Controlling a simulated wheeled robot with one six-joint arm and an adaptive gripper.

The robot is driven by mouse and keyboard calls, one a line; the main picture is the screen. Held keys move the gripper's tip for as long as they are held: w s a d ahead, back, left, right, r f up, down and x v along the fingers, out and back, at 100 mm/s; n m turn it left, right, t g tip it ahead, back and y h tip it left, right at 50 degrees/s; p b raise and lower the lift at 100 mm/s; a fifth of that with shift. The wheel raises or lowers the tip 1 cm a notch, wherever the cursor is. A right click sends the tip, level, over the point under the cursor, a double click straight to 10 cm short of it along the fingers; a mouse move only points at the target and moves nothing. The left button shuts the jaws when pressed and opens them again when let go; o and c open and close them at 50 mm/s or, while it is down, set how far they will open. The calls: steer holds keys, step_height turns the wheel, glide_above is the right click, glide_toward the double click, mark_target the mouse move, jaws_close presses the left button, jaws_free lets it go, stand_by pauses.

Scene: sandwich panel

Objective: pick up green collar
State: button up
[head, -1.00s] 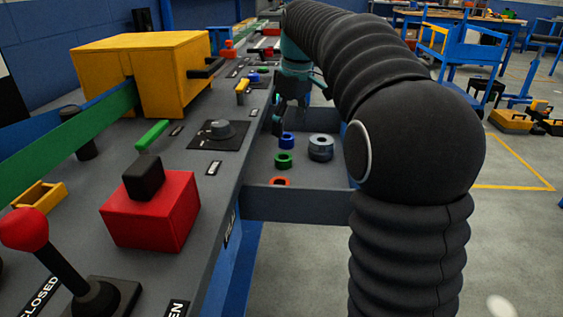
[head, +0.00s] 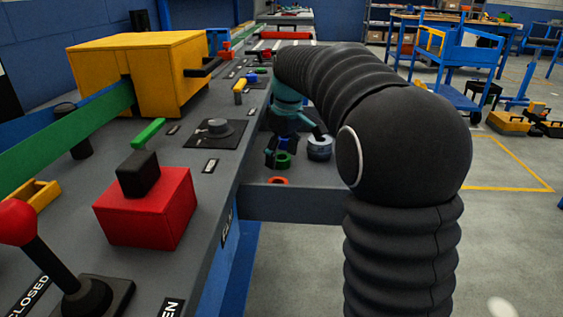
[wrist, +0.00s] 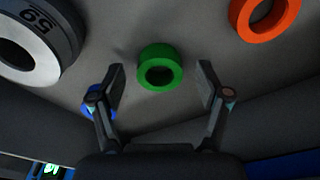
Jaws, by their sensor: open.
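The green collar (wrist: 144,68) is a short ring lying on the grey tray floor, its hole facing the wrist camera. It also shows in the head view (head: 283,161), partly covered by my gripper (head: 280,150). In the wrist view my gripper (wrist: 162,75) is open and empty. Its fingertips are spread to the left and right of the collar, with gaps on both sides. The collar appears slightly beyond the fingertips; the exact height between them is hard to tell.
A blue collar (wrist: 88,99) sits partly hidden behind the left finger. A larger grey collar (wrist: 62,28) lies to the left and an orange collar (wrist: 243,22) to the right. The tray wall (head: 290,203) stands in front; the panel with the red box (head: 146,207) is left.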

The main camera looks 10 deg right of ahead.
steer(key=shift+c, duration=0.2)
steer(key=c, duration=1.2)
steer(key=shift+r, duration=0.1)
steer(key=shift+r, duration=0.5)
steer(key=r, duration=0.1)
steer(key=d+r, duration=0.1)
steer(key=r, duration=0.1)
steer(key=shift+s+r+p, duration=0.15)
steer(key=shift+r+p, duration=0.15)
steer(key=shift+p, duration=0.1)
steer(key=s+d+r, duration=0.4)
steer(key=d+r, duration=0.2)
steer(key=d, duration=0.3)
steer(key=shift+d+r+p, duration=0.15)
steer(key=shift+d+p, duration=0.25)
steer(key=shift+s, duration=0.1)
